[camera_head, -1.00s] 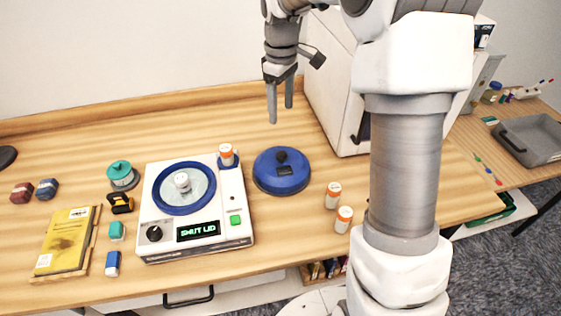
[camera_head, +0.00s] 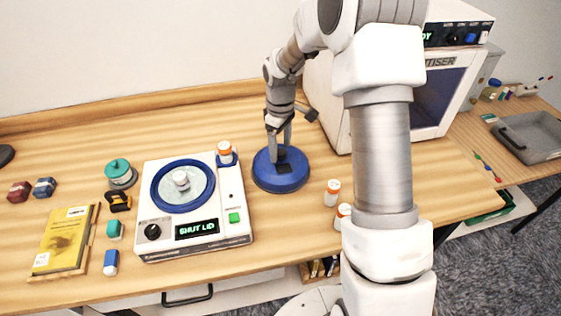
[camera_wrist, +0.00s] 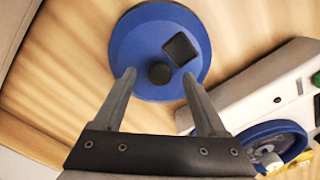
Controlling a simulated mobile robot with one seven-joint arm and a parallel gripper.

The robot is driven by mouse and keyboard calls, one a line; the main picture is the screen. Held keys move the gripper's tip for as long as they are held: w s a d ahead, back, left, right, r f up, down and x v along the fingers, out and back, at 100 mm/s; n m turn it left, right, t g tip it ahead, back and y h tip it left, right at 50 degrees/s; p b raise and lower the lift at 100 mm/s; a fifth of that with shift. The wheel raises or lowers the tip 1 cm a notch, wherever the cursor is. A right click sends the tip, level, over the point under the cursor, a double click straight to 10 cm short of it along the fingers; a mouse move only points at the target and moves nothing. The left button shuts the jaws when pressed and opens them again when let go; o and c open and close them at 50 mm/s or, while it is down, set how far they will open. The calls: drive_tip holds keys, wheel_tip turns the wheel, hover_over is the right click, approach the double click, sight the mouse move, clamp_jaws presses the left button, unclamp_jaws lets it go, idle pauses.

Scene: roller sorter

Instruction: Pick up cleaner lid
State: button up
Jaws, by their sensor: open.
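The cleaner lid (camera_head: 281,180) is a round blue disc with a dark knob, lying on the table just right of the white cleaner (camera_head: 160,236). In the wrist view the lid (camera_wrist: 135,40) shows its black round knob (camera_wrist: 160,73) and a black square patch (camera_wrist: 180,49). My gripper (camera_head: 280,150) is over the lid with its fingers pointing down. In the wrist view my gripper (camera_wrist: 158,75) is open, with the knob between the fingertip lines. I cannot tell whether the fingers are level with the knob. The cleaner's display reads "SHUT LID".
An orange-capped bottle (camera_head: 225,152) stands at the cleaner's back right corner, close to the lid. More orange-capped bottles (camera_head: 332,192) stand right of the lid. A large white machine (camera_head: 445,90) stands behind on the right. Table behind the cleaner is clear.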

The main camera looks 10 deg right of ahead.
drive_tip(key=shift+f, duration=0.1)
drive_tip(key=shift+c, duration=0.2)
clamp_jaws()
idle(1.2)
